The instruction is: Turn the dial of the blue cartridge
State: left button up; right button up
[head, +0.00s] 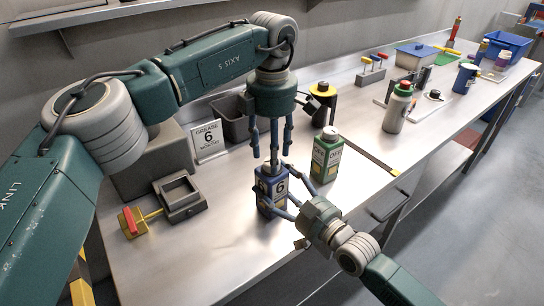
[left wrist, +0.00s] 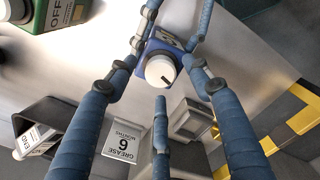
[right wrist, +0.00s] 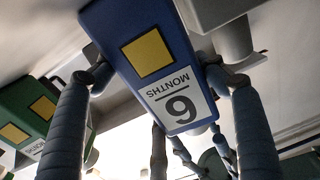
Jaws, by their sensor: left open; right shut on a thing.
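The blue cartridge (head: 265,199) stands on the metal bench, with a "6 MONTHS" label and a yellow square in the right wrist view (right wrist: 124,32). My right gripper (head: 278,196) is shut on its body from the front right. The cartridge's white dial (left wrist: 160,71), with a dark mark, shows on top in the left wrist view. My left gripper (head: 271,152) is open and points down from above. Its fingers are spread above the dial, apart from it as far as I can tell. In the head view, the fingers partly hide the dial.
A green cartridge (head: 326,158) reading "OFF" stands close right of the blue one. A "GREASE 6 MONTHS" sign (head: 209,140), a dark bin (head: 232,122) and a grey square fixture (head: 181,200) are left and behind. A bottle (head: 396,108) stands farther right.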

pick_arm(q)
notch_tip(320, 180, up, 10)
jog(key=shift+r, duration=0.25)
dwell(0.7)
pick_arm(e)
jog(key=o, duration=1.4)
jog(key=shift+c, duration=0.2)
jog(key=shift+d, duration=0.1)
